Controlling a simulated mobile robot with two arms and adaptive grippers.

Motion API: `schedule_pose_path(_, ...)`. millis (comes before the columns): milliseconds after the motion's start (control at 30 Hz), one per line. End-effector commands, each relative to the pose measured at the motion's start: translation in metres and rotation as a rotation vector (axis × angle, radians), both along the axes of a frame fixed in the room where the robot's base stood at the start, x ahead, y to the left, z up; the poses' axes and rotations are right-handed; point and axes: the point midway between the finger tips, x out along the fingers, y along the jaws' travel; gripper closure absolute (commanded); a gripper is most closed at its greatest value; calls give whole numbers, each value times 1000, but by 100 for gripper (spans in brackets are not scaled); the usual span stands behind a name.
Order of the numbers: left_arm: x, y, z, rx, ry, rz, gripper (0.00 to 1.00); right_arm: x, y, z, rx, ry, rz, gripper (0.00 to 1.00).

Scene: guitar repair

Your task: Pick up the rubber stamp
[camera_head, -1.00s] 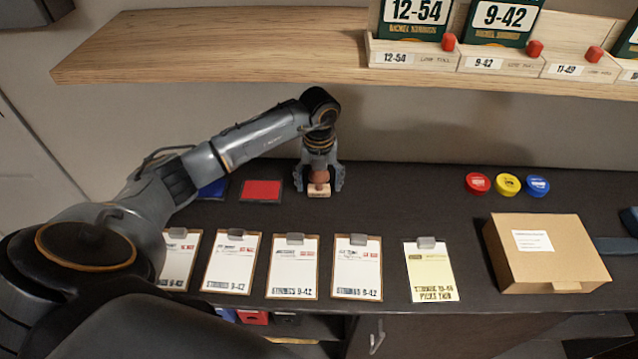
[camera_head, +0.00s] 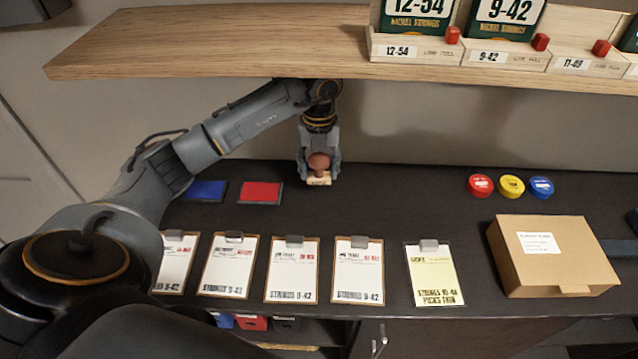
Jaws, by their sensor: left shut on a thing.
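The rubber stamp (camera_head: 318,163) has a round brown knob and a pale wooden base. It is between the fingers of my left gripper (camera_head: 319,170), near the back of the dark counter. The gripper points down and is shut on the stamp, with a finger on each side of it. The stamp appears to be held above the counter. My right gripper is not in view.
A blue ink pad (camera_head: 206,190) and a red ink pad (camera_head: 261,193) lie left of the stamp. Several clipboards (camera_head: 291,272) line the front edge. A cardboard box (camera_head: 553,262) and round tins (camera_head: 511,186) are at right. A wooden shelf (camera_head: 220,45) hangs above.

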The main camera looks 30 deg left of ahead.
Motion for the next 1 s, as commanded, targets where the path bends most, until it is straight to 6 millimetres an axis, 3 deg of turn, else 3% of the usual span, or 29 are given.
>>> schedule_pose_path(67, 1, 0, 17, 1, -8, -1, 79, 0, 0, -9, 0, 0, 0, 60)
schedule_pose_path(700, -134, -83, 12, 0, -1, -7, 79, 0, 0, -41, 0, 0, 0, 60)
schedule_pose_path(1000, -165, -101, 14, 1, -1, 0, 79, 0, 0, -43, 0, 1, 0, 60)
